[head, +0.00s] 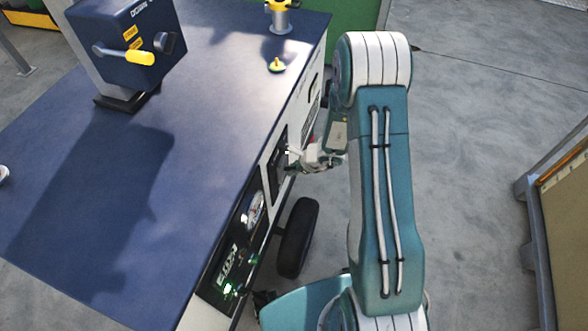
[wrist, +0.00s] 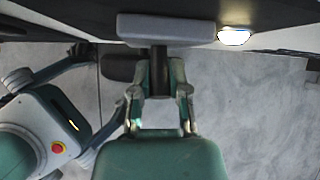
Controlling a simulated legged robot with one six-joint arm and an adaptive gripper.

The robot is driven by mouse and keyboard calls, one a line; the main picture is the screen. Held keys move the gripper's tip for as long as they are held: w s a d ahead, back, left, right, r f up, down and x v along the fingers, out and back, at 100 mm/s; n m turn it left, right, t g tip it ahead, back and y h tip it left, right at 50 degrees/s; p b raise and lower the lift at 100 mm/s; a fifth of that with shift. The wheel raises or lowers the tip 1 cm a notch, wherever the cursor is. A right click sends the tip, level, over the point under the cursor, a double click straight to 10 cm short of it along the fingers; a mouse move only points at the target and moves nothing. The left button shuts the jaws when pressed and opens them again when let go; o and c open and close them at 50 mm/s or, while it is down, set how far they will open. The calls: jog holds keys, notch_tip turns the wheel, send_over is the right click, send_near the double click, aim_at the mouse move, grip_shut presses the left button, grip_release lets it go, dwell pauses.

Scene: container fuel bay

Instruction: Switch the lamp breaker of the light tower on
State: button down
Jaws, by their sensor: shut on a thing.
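The light tower (head: 200,130) has a blue top, and its side panel faces my arm. A dark recessed breaker panel (head: 277,163) is set in that side, beyond the round gauge. My gripper (head: 299,158) is at this panel, partly hidden by my own arm. In the wrist view my gripper (wrist: 160,78) has its fingers on either side of a dark stem, the breaker handle (wrist: 160,56), and is shut on it. A wide grey bar (wrist: 166,27) lies across the stem's far end. The handle's on or off position cannot be told.
A round gauge (head: 254,211) and a green-lit display (head: 228,289) sit nearer on the same side. A black wheel (head: 297,238) stands below. A dark blue box (head: 128,45) with a yellow-gripped crank is on top. Open floor (head: 465,180) lies to the right.

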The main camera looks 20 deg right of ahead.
jog(key=shift+w+a, duration=0.1)
jog(key=shift+w, duration=0.05)
jog(key=c, duration=0.6)
grip_release()
jog(key=shift+a, duration=0.1)
jog(key=v, duration=1.2)
jog(key=shift+a+r, duration=0.1)
